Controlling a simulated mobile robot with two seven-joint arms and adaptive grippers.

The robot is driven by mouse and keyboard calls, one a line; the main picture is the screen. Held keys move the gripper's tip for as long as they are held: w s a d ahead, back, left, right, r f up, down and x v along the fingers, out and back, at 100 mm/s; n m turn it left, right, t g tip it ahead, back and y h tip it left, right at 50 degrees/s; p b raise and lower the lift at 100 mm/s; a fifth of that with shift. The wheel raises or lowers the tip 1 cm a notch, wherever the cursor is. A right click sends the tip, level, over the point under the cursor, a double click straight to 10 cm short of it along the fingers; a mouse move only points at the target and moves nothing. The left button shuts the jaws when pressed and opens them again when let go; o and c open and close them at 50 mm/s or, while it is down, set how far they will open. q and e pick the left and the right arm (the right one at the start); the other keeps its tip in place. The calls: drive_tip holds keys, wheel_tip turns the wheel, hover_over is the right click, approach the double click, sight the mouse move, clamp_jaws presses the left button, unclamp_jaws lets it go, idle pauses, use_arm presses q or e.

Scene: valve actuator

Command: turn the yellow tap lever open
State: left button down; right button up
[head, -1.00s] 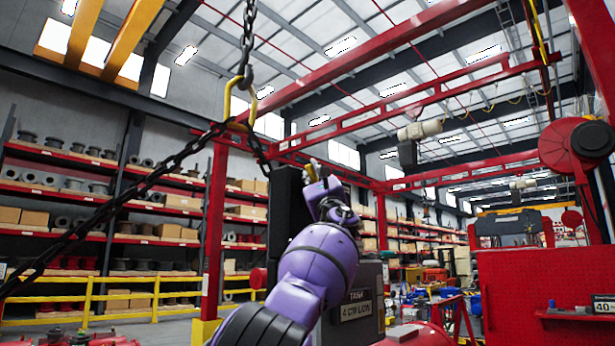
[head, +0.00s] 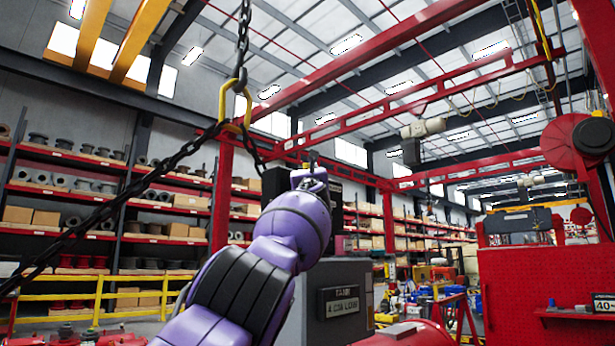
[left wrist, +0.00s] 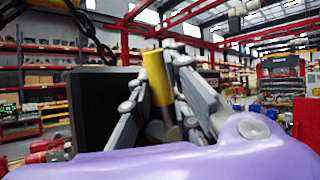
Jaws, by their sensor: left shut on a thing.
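The yellow tap lever (left wrist: 157,78) stands nearly upright in the left wrist view, beside a black box (left wrist: 90,105). My left gripper (left wrist: 161,62) has its grey fingers on both sides of the lever and is shut on it. The lever's lower end runs down between the fingers, and its mount is hidden. In the head view my left gripper (head: 312,178) is small and partly hidden by my purple wrist, in front of the black box (head: 276,186). My right gripper is not in view.
A chain with a yellow hook ring (head: 234,100) hangs left of my arm and slants to the lower left. A grey cabinet (head: 340,270) with a label stands right of my arm.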

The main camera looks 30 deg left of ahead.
use_arm(q)
drive_tip(key=shift+w+r+m+h+p, duration=0.1)
drive_tip(key=shift+w+m+h+p, duration=0.05)
drive_tip(key=shift+m+h+p, duration=0.3)
drive_tip(key=shift+w+d+f+m+h, duration=0.1)
drive_tip(key=shift+w+f+m+h, duration=0.15)
drive_tip(key=shift+m+h, duration=0.1)
drive_tip(key=c, duration=1.9)
unclamp_jaws()
drive_tip(key=shift+r, duration=0.1)
drive_tip(key=shift+c, duration=0.2)
